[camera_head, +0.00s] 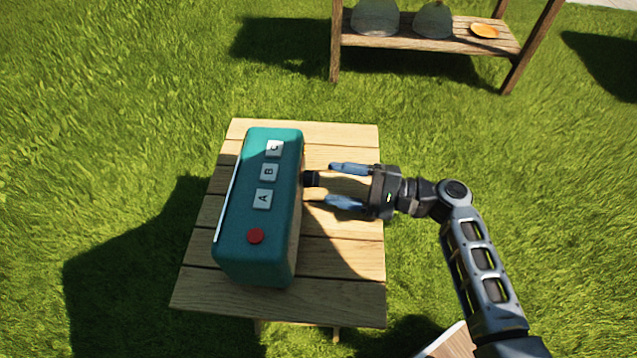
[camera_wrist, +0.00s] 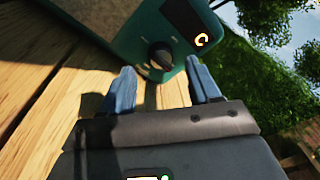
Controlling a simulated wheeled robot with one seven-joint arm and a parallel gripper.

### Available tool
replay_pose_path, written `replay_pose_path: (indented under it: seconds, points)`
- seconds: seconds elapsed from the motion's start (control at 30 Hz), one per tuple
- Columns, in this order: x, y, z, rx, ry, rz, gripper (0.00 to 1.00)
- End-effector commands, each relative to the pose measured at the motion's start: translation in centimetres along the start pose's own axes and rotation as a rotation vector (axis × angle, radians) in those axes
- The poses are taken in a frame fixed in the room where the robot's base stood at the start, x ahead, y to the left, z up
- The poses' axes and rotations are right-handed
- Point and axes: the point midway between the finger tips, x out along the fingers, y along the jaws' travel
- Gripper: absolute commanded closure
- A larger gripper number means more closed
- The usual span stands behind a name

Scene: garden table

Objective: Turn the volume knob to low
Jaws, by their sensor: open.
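A teal radio (camera_head: 262,225) stands on the small wooden table (camera_head: 340,290). Its top carries white buttons marked A, B and C and a red button (camera_head: 256,236). The black volume knob (camera_head: 311,178) sticks out of the radio's right side. In the wrist view the knob (camera_wrist: 160,54) sits on the teal face beside a dark display with an orange mark (camera_wrist: 201,40). My gripper (camera_head: 338,184) is open, its two blue fingers pointing at the knob. In the wrist view the gripper (camera_wrist: 163,90) has a finger on either side of the knob's line, with the knob just beyond the fingertips.
A wooden shelf (camera_head: 430,42) stands on the grass behind, holding two mesh domes (camera_head: 376,18) and an orange plate (camera_head: 485,30). The table's right part around my gripper is clear. Grass (camera_head: 130,120) surrounds the table.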

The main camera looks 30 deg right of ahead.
Motion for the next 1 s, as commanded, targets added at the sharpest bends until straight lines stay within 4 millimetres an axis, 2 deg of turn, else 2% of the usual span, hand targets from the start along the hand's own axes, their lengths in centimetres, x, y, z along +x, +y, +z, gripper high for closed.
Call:
replay_pose_path:
  seconds: [0.1, 0.23, 0.6, 1.0]
  points:
    - [1.8, 0.1, 0.0, 0.000, -0.003, 0.002, 0.38]
    - [3.0, 0.0, 0.0, 0.000, -0.002, 0.001, 0.38]
    - [3.6, 0.0, 0.0, 0.001, -0.001, 0.000, 0.38]
    - [3.6, 0.0, 0.0, 0.001, -0.001, 0.000, 0.77]
